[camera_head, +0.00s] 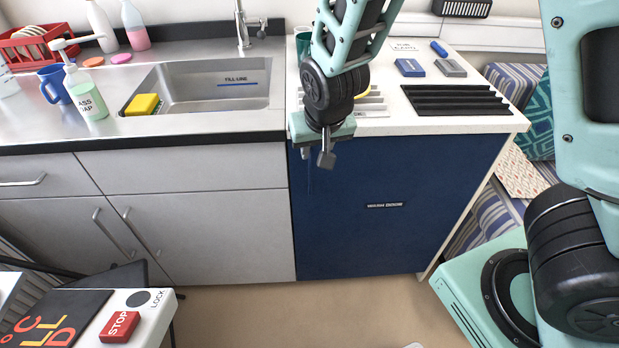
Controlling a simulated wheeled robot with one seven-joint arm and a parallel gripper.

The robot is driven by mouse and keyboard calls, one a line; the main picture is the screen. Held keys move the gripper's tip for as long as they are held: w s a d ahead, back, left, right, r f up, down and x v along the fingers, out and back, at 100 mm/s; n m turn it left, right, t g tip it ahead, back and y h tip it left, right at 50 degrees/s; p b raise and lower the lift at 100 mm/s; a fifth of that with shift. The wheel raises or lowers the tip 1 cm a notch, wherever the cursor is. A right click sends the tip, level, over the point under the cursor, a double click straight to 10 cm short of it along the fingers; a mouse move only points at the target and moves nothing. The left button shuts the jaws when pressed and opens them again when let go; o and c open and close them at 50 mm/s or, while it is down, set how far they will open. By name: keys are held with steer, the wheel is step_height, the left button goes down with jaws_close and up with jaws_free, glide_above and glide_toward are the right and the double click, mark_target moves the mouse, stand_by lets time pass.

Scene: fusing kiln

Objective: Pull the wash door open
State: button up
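The wash door (385,240) is the dark blue front panel under the white counter, with a small label reading "WASH DOOR" in its middle. It looks shut, flush with the grey cabinet on its left. My gripper (316,155) points down in front of the door's upper left corner, just below the counter edge. Its two fingers show a gap between them, with nothing seen in it. I cannot tell whether they touch the door. No handle shows on the visible part of the door; the arm hides part of its top left edge.
A sink (215,85) with a yellow sponge (143,104) and a soap bottle (86,95) is on the left counter. A black slotted rack (455,100) lies on the white counter. A control panel with a red STOP button (119,326) stands front left. Floor before the door is clear.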

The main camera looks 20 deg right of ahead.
mark_target(311, 170)
steer(key=b+x, duration=0.2)
steer(key=x, duration=1)
steer(key=shift+f, duration=0.2)
jaws_close()
